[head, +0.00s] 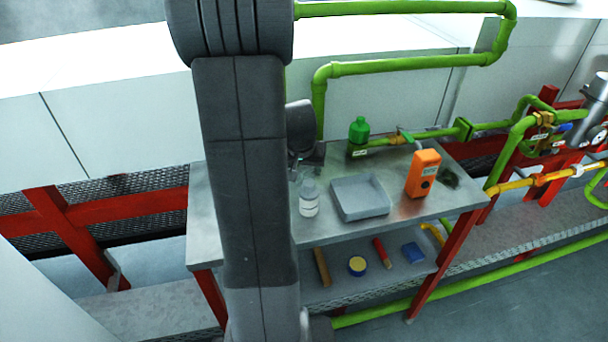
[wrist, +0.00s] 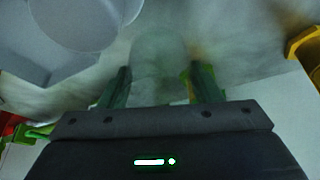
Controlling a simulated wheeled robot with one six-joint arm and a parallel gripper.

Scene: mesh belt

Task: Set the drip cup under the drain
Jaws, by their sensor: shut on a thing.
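My gripper (wrist: 161,76) shows in the wrist view with its two dark fingers on either side of a pale, see-through rounded thing (wrist: 158,52), which appears to be the drip cup; its outline is blurred. The gripper is over the left-middle part of the metal table (head: 410,208). A brass valve with a green handle (head: 397,138) sits on the green pipe behind the table; I cannot tell whether it is the drain.
The lower shelf (head: 333,292) holds several small things. Clear tabletop lies front right.

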